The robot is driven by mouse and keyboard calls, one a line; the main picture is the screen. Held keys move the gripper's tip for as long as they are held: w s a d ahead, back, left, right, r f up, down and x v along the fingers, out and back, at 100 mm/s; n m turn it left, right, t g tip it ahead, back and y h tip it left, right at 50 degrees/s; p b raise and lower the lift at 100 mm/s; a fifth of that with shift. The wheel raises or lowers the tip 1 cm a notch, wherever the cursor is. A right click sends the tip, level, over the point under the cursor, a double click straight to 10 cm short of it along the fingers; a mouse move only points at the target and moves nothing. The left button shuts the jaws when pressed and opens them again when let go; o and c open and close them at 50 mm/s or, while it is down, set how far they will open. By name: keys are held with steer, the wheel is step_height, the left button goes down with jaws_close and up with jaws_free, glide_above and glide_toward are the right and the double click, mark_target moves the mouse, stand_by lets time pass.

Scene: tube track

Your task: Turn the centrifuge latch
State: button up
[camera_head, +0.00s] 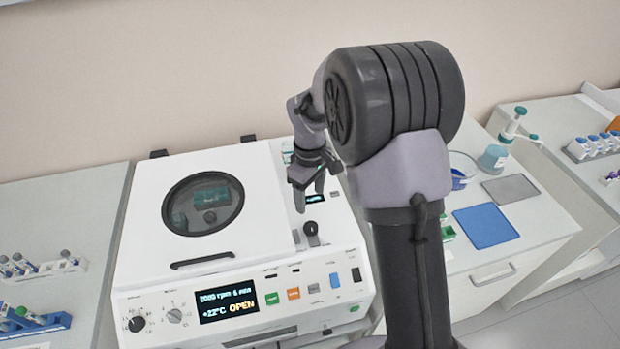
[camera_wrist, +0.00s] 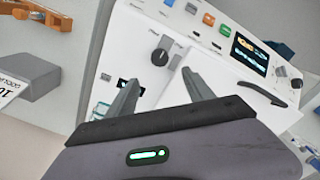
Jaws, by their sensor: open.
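The white centrifuge (camera_head: 140,240) stands on the bench with its lid (camera_head: 255,205) down; the lid has a round dark-rimmed window (camera_head: 203,204). Its screen (camera_head: 228,304) shows the word OPEN. The latch is a small black knob (camera_head: 311,229) on the top, right of the lid near the front edge; it also shows in the wrist view (camera_wrist: 160,56). My gripper (camera_head: 310,200) is open and empty, pointing down, just above and behind the latch. In the wrist view my gripper (camera_wrist: 160,79) has the latch beyond its fingertips, roughly between them, apart from both.
A dark lid handle (camera_head: 203,260) lies left of the latch. Coloured buttons (camera_head: 293,294) and dials (camera_head: 137,324) line the sloped front panel. Tube racks (camera_head: 38,268) stand at left. A blue mat (camera_head: 486,226) and a grey pad (camera_head: 510,189) lie on the right bench.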

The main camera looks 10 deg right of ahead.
step_height(320, 180, up, 5)
steer(key=shift+f+p, duration=0.1)
steer(key=shift+p, duration=0.2)
steer(key=s+a+m+t+y+b, duration=0.1)
steer(key=s+m+t+b, duration=0.2)
steer(key=s, duration=1)
steer(key=s+a+m+t+y+b, duration=0.1)
steer(key=s+a+m+t+b, duration=0.1)
steer(key=s+m+b, duration=0.7)
steer(key=s+b, duration=0.3)
steer(key=shift+s+a+t+b, duration=0.3)
steer(key=shift+s+t+b, duration=0.05)
steer(key=shift+s+t, duration=0.05)
steer(key=shift+f, duration=0.1)
